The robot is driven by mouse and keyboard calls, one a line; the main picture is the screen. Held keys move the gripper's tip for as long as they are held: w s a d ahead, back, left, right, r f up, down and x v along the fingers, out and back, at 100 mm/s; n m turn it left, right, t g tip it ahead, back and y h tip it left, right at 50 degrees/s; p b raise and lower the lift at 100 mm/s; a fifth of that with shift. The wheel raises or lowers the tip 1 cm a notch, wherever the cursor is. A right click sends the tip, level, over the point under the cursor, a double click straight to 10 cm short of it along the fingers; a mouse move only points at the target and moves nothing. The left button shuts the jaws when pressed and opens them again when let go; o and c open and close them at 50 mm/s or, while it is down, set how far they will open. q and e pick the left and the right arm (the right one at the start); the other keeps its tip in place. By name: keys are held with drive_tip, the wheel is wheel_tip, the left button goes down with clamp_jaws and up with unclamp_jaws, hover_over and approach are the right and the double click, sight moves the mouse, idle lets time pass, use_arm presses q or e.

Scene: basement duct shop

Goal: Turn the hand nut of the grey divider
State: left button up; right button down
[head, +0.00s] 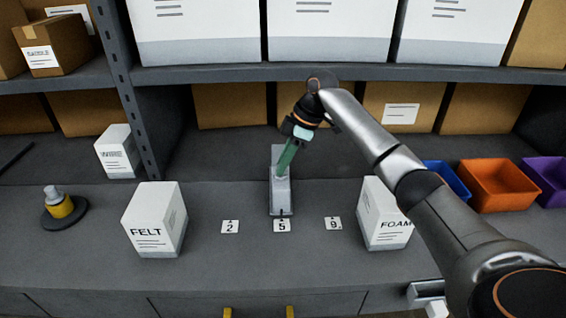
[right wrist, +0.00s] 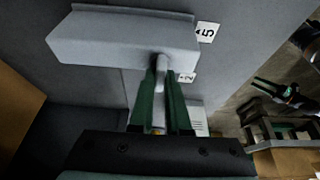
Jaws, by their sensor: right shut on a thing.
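The grey divider (head: 281,200) stands on the bench behind the card marked 5 (head: 282,226), with a dark mark at its front end by that card. My right gripper (head: 283,172) reaches down onto it with green fingers. In the right wrist view the divider (right wrist: 120,42) is a long grey block. The green fingertips are shut on the small grey hand nut (right wrist: 165,68) at its side, and they partly hide it. Another gripper with green fingers, seemingly my left (right wrist: 268,86), shows small at the right of that view, away from the divider; its opening is unclear.
Cards 2 (head: 230,227) and 9 (head: 333,224) flank card 5. The FELT box (head: 153,222) stands left and the FOAM box (head: 381,218) right, near my right arm. An orange bin (head: 497,187) is farther right. A shelf (head: 230,73) crosses above.

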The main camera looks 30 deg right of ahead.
drive_tip(key=shift+r, duration=0.1)
drive_tip(key=c, duration=0.9)
unclamp_jaws()
drive_tip(key=v, duration=1.2)
drive_tip(key=shift+s+d+r+b, duration=0.1)
drive_tip(key=shift+d+r+b, duration=0.05)
drive_tip(key=shift+b, duration=0.25)
